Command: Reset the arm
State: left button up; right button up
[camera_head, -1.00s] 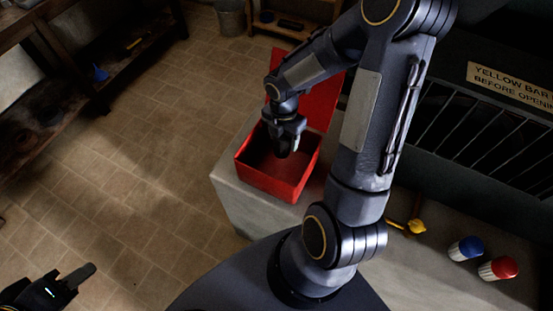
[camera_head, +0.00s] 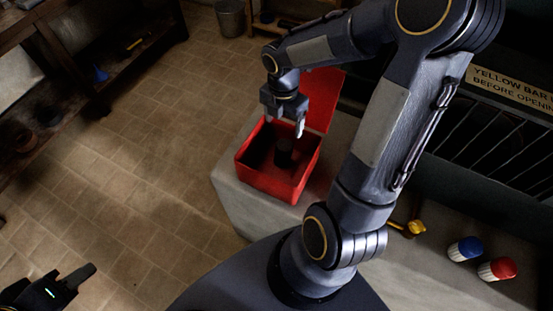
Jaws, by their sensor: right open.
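My right arm reaches up and over the counter. Its gripper (camera_head: 284,124) is open above the open red box (camera_head: 265,182), with its fingers pointing down. The box's red lid (camera_head: 325,98) is raised at the back. My left gripper (camera_head: 88,272) shows at the bottom left over the floor, only partly in frame, and whether it is open or shut does not show.
The box stands on a pale counter (camera_head: 235,205). A yellow-handled item (camera_head: 414,227), a blue-topped jar (camera_head: 466,249) and a red-topped jar (camera_head: 497,270) are on its right side. A dark barred rack with a yellow-bar sign (camera_head: 510,84) stands behind. Tiled floor is clear at left.

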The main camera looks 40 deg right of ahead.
jog(key=shift+r, duration=0.15)
dwell(0.3)
jog(key=s+a+r+m+t+y, duration=0.2)
jog(key=s+a+r+m, duration=0.3)
jog(key=m, duration=0.6)
jog(key=s+a+r+m+t+y, duration=0.2)
jog(key=s+a+r+m+t, duration=0.2)
jog(key=s+m, duration=0.4)
jog(key=shift+s+a+r+m, duration=0.3)
jog(key=shift+a+r+m, duration=0.65)
jog(key=shift+m, duration=1.25)
jog(key=shift+d+r, duration=0.25)
jog(key=shift+c, duration=0.2)
